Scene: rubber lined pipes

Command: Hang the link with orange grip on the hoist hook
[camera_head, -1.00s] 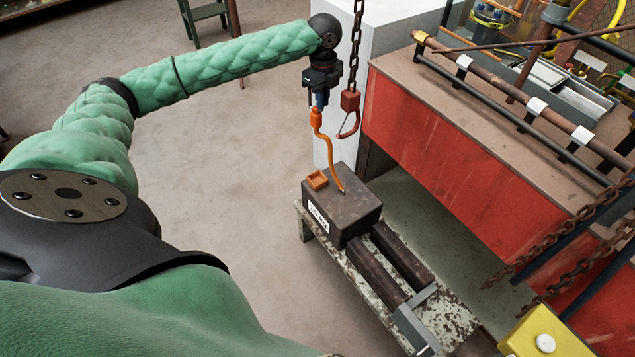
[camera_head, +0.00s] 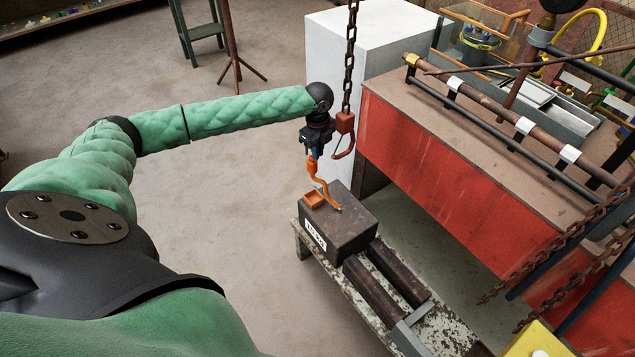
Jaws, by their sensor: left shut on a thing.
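The link with orange grip (camera_head: 321,184) hangs down from my left gripper (camera_head: 314,156), which is shut on its upper end. The link is orange and curved, and its lower end is at the top of a dark block (camera_head: 345,225) with a white label; I cannot tell whether it is attached. The reddish hoist hook (camera_head: 345,138) hangs on a rusty chain (camera_head: 349,60) just right of the gripper, apart from the link in the picture. My right gripper is not in view.
The block stands on a worn bench (camera_head: 345,285) beside dark pipes (camera_head: 380,292). A red-sided workbench (camera_head: 440,165) and a white cabinet (camera_head: 375,45) stand close right and behind.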

